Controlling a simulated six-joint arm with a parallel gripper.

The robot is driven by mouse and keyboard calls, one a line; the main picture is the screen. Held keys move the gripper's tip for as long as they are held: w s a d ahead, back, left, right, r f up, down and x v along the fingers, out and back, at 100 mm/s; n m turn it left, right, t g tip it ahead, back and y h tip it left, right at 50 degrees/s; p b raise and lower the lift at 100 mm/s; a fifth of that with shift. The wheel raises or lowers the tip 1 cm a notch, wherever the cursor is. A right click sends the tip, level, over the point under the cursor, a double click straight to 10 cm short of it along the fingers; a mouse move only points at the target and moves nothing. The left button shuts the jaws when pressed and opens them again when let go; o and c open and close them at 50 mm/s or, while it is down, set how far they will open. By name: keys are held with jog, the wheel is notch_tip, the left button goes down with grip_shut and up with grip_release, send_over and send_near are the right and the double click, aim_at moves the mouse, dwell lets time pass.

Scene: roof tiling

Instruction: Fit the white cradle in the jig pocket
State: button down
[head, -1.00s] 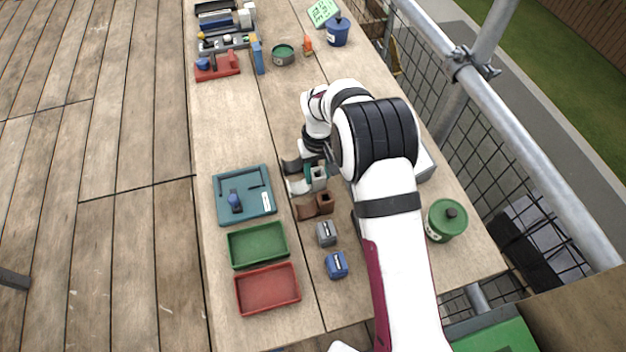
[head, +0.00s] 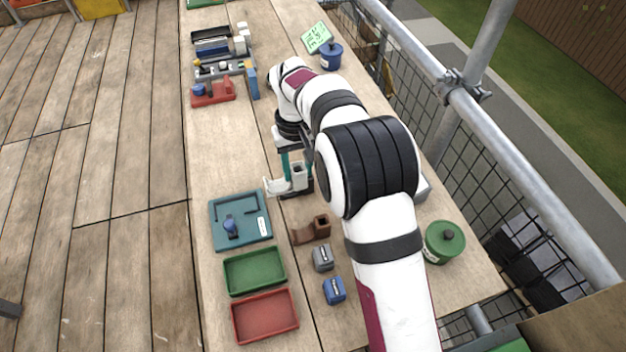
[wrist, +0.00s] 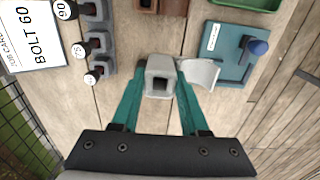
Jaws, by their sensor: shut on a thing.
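The white cradle (head: 289,182) is held in my gripper (head: 296,168) above the table, to the upper right of the jig. In the wrist view my gripper (wrist: 160,80) has its teal fingers on both sides of the cradle's square socket (wrist: 160,65). The cradle's curved wing (wrist: 203,72) points right. The teal jig (head: 228,243) lies flat at the left table edge, with dark L-shaped fences and a blue knob (head: 230,226). The jig also shows at upper right in the wrist view (wrist: 232,72). The cradle is apart from the jig.
A brown cradle (head: 308,232), a grey block (head: 323,258) and a blue block (head: 334,290) stand right of the jig. A green tray (head: 255,288) and a red tray (head: 265,335) lie nearer. A green pot (head: 445,242) stands at the right.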

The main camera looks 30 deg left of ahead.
jog(key=s+a, duration=0.6)
jog(key=a, duration=0.5)
jog(key=shift+s+a+f, duration=0.1)
jog(key=shift+s+f, duration=0.05)
jog(key=shift+f, duration=1.7)
jog(key=shift+s+f, duration=0.1)
jog(key=shift+f, duration=1.7)
jog(key=shift+f, duration=0.5)
jog(key=shift+c, duration=1.7)
grip_release()
jog(key=shift+r, duration=0.1)
notch_tip(320, 180, up, 7)
